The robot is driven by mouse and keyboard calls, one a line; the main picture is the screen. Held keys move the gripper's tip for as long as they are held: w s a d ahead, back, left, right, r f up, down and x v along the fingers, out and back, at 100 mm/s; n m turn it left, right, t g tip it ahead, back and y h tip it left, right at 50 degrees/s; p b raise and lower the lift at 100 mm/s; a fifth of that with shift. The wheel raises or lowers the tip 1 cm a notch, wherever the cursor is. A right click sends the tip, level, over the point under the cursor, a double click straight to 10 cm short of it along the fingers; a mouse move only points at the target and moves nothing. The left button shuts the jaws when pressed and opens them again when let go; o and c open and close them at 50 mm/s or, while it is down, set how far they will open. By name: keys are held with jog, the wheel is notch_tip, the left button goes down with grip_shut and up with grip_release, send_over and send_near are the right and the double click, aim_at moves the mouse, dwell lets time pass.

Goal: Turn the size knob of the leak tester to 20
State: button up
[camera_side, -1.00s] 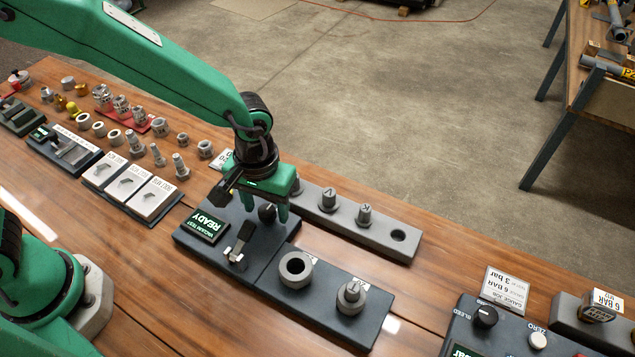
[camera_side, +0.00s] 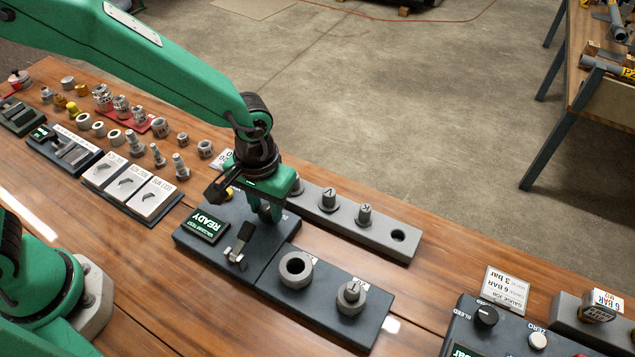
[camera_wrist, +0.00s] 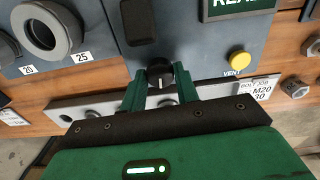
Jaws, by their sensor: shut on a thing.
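The leak tester (camera_side: 195,247) is a dark box with a green READY screen (camera_side: 205,226) and a small lever (camera_side: 240,243). Its size knob (camera_wrist: 160,73) is black with a white pointer line and sits between my fingertips in the wrist view. My gripper (camera_side: 270,213) points down over the tester's far right part and is shut on the knob, one finger on each side. In the side view the fingers hide most of the knob. In the wrist view the pointer line faces the gripper body; I cannot read a scale around the knob.
A yellow VENT button (camera_wrist: 239,63) sits beside the knob. A grey rail (camera_side: 340,227) with plugs lies behind. The pressure panel (camera_side: 497,328) stands at right.

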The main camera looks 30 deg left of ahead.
aim_at(266, 210)
jog(key=m, duration=0.3)
jog(key=shift+m, duration=0.4)
jog(key=shift+r+m, duration=0.1)
jog(key=shift+m, duration=1.9)
jog(key=o, duration=1)
jog(key=shift+c, duration=0.2)
jog(key=shift+r, duration=3.85)
